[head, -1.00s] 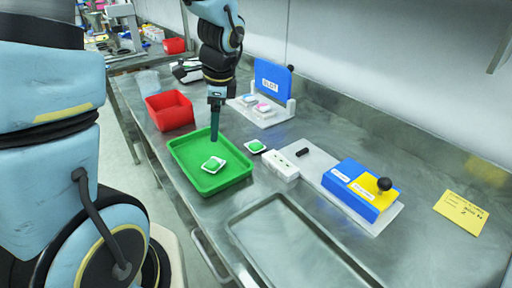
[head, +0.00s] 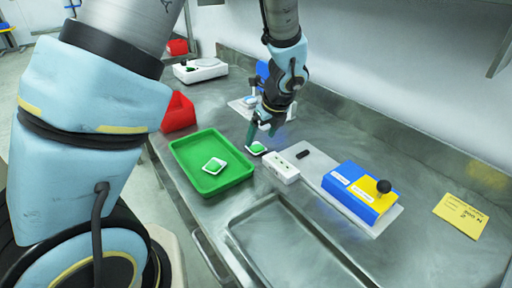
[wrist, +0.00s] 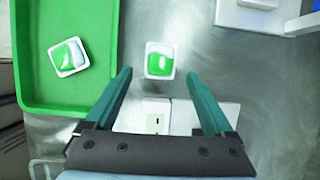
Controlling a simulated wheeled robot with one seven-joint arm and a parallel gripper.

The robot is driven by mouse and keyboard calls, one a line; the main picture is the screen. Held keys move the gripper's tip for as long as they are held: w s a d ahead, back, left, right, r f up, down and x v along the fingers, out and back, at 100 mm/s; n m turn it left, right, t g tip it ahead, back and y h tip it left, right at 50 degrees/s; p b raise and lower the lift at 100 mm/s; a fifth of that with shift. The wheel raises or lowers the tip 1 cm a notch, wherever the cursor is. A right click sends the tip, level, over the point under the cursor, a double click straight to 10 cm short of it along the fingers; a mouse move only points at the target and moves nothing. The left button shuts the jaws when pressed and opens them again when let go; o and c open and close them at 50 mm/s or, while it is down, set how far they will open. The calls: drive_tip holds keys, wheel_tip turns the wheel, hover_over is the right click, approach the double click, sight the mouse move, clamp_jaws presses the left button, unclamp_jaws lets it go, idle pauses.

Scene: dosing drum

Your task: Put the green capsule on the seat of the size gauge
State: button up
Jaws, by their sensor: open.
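A green capsule (head: 257,149), green with a white square rim, lies on the metal bench just right of the green tray. It also shows in the wrist view (wrist: 160,61), between and slightly beyond my fingertips. A similar green-and-white capsule (head: 213,166) lies in the tray, also seen in the wrist view (wrist: 68,57). My gripper (head: 264,130) is open, pointing down above the bench capsule, its fingers (wrist: 158,76) apart with nothing held. A pale plate with a blue-and-yellow block (head: 362,190) and a slotted white block (head: 283,170) may be the size gauge; I cannot tell its seat.
The green tray (head: 188,150) is left of my gripper, with a red bin (head: 178,110) behind it. A white stand (head: 243,107) with a blue panel is partly hidden behind my arm. A black piece (head: 303,154) lies on the plate. A recessed basin (head: 290,240) is in front.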

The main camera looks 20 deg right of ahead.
sight(257, 146)
drive_tip(key=shift+p+x, duration=0.6)
drive_tip(key=shift+x, duration=1.65)
clamp_jaws()
